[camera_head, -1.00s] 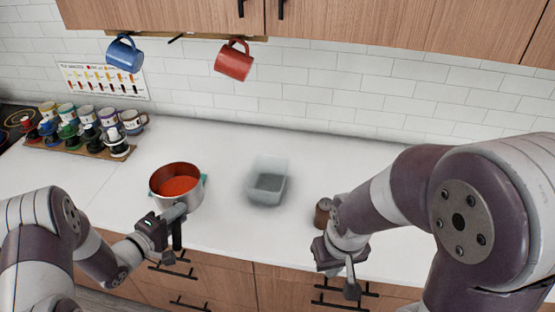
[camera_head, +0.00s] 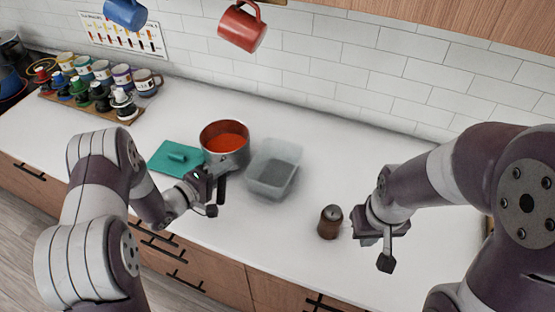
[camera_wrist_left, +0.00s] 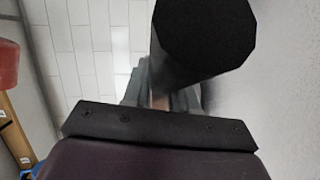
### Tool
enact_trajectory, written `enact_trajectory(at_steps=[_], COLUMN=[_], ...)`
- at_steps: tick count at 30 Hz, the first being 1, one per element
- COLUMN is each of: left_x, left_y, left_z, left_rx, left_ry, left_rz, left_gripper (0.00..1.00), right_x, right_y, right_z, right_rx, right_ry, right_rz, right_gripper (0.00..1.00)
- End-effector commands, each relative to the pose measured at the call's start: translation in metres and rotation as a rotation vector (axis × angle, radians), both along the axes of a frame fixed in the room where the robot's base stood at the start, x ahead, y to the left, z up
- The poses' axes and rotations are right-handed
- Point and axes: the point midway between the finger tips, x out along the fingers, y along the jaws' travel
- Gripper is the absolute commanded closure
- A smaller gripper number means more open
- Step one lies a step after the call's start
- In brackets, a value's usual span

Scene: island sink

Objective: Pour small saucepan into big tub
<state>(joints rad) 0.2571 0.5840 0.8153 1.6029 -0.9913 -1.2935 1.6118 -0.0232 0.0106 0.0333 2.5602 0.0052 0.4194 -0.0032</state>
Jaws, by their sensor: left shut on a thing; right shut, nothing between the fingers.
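The small saucepan (camera_head: 228,160), grey with orange-red contents, stands close to the left side of the big tub (camera_head: 272,182). It looks upright; I cannot tell how far it is off the counter. The tub is pale, see-through and open on top, and looks empty. My left gripper (camera_head: 214,191) is in front of the saucepan, shut on its handle. The black handle (camera_wrist_left: 205,38) fills the upper part of the left wrist view. My right gripper (camera_head: 384,247) is shut and empty at the right, above the counter's front, right of the brown shaker.
A teal board (camera_head: 168,158) lies left of the saucepan. A brown shaker (camera_head: 329,222) stands near the counter's front edge. A rack of cups and bottles (camera_head: 95,100) is at the back left. Blue (camera_head: 125,12) and red (camera_head: 242,26) mugs hang above.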

Motion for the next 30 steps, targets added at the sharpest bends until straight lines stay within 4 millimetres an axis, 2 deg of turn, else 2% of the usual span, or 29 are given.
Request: enact_trajectory(at_steps=[8,16,19,30], left_x=[-0.003,-0.010,-0.012,-0.022], left_y=[-0.005,-0.017,-0.023,-0.044], left_z=[0.004,0.003,0.014,0.035], left_rx=[0.043,0.167,0.227,0.431], left_ry=[-0.044,-0.107,-0.140,-0.238], left_rz=[-0.002,-0.002,-0.003,-0.005], left_gripper=[1.00,1.00,1.00,1.00], right_x=[0.000,0.000,0.000,0.000], right_y=[0.000,0.000,0.000,0.000], right_z=[0.001,-0.004,0.003,0.010], right_rx=[0.000,0.000,0.000,0.000], right_ry=[0.000,0.000,0.000,0.000], right_rz=[0.000,0.000,0.000,0.000], right_gripper=[1.00,1.00,1.00,1.00])
